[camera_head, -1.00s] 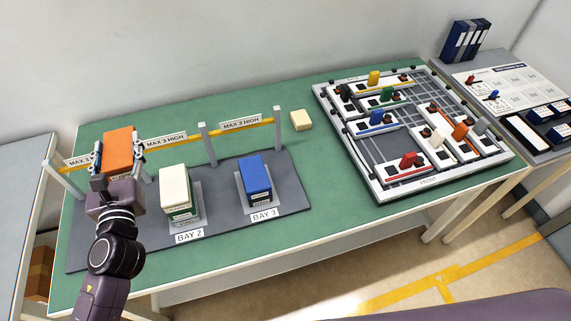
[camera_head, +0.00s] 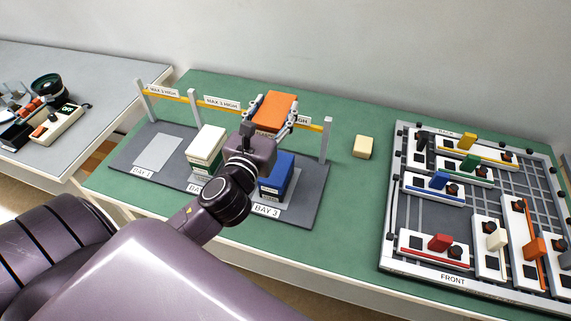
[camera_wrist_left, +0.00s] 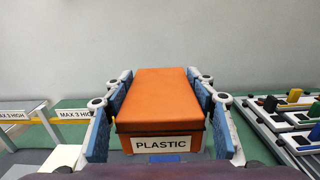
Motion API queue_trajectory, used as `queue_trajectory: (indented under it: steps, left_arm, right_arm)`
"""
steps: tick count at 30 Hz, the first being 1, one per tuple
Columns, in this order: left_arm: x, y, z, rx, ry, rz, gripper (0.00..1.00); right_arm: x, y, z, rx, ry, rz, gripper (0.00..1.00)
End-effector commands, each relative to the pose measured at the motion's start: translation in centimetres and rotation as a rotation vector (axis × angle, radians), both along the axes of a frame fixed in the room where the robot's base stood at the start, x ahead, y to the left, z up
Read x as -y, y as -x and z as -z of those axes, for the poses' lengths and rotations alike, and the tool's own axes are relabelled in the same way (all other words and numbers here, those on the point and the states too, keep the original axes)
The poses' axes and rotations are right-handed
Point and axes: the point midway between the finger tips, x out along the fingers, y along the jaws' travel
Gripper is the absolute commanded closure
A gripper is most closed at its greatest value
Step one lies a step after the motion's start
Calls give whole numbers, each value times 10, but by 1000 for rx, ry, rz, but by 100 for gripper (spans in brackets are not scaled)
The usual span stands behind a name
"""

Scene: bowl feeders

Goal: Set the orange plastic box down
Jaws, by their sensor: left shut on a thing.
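The orange plastic box (camera_head: 275,110) is held up in my left gripper (camera_head: 272,117), between its two fingers. In the left wrist view the box (camera_wrist_left: 160,100) shows its "PLASTIC" label, with blue finger pads (camera_wrist_left: 162,103) against both sides. In the head view the box appears over the bay 3 area, above and behind the blue box (camera_head: 276,176). The blue box stands on bay 3, partly hidden by my wrist. I cannot tell the exact gap between the two boxes. My right gripper is not in view.
A cream box (camera_head: 206,148) stands on bay 2. The bay 1 pad (camera_head: 158,152) is empty. A yellow "MAX 3 HIGH" bar (camera_head: 178,95) on grey posts runs behind the bays. A small beige block (camera_head: 362,147) lies to the right, before the white-framed board (camera_head: 452,279).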

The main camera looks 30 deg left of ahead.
Motion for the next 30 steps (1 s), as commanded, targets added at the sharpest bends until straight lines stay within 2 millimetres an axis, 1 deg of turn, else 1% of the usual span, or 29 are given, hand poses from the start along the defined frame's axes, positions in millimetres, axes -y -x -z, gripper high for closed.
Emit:
queue_trajectory:
  steps: [1,3,7,9,12,15,20,25,27,30]
  left_arm:
    - [-1,1,20,-5,3,-5,80]
    - [-1,1,39,-6,4,-4,80]
    - [-1,1,76,-4,5,-4,80]
    - [0,0,93,-3,5,-4,80]
    - [0,0,114,0,3,-3,80]
    - [0,0,126,0,2,-1,80]
    - [0,0,138,0,1,-2,80]
    - [0,0,167,0,2,-3,80]
    - [0,0,172,0,2,0,80]
    - [0,0,174,1,1,0,80]
  right_arm:
    - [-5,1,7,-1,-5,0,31]
    - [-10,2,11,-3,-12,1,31]
    - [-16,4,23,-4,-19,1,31]
    - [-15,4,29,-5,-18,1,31]
    - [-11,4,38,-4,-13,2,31]
    - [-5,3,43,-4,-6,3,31]
    - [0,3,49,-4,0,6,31]
    - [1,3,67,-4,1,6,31]
    - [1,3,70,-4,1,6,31]
    - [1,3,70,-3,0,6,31]
